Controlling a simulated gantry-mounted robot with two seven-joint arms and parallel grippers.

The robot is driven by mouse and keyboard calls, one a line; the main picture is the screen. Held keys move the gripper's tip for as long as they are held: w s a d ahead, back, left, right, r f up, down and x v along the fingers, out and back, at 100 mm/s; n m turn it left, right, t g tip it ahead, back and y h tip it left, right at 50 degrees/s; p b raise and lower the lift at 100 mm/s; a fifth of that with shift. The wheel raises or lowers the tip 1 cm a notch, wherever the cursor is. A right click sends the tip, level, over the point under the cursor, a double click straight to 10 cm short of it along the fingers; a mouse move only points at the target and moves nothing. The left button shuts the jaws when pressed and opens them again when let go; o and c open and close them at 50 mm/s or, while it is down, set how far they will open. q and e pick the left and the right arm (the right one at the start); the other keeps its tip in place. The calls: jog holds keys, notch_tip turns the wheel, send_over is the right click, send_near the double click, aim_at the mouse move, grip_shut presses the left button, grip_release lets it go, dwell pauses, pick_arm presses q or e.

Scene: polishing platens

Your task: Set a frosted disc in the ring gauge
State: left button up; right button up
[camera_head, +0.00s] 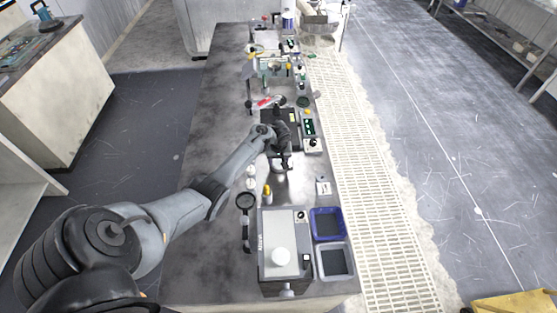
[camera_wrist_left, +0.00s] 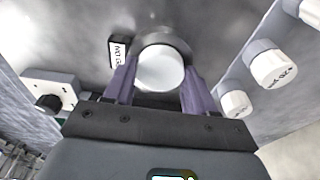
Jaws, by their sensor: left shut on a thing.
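My left gripper (camera_head: 282,166) reaches in from the left over the middle of the bench, pointing down. In the left wrist view its two purple fingers (camera_wrist_left: 158,92) are shut on a pale, round frosted disc (camera_wrist_left: 160,69). A dark ring (camera_wrist_left: 166,41), which looks like the ring gauge, shows just beyond the disc, with a small label (camera_wrist_left: 118,52) beside it. The disc overlaps the ring in this view; I cannot tell whether it is above the ring or inside it. My right gripper is not in view.
White-capped bottles (camera_wrist_left: 272,65) stand close to the right in the left wrist view; a white box with a black knob (camera_wrist_left: 50,96) is at left. Nearer on the bench are a magnifier (camera_head: 246,201), a grey machine (camera_head: 268,275), a blue bin (camera_head: 327,210) and a grey bin (camera_head: 334,278).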

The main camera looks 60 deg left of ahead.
pick_arm(q)
jog(key=o, duration=1.2)
jog(key=shift+c, duration=0.2)
jog(key=shift+r+p, duration=0.3)
jog(key=shift+r, duration=0.2)
notch_tip(320, 180, up, 10)
jog(key=d+p, duration=0.1)
jog(key=p, duration=0.2)
jog(key=shift+s+d+f+p, duration=0.15)
jog(key=shift+s+d+p, duration=0.15)
jog(key=shift+s, duration=0.1)
jog(key=shift+a, duration=0.1)
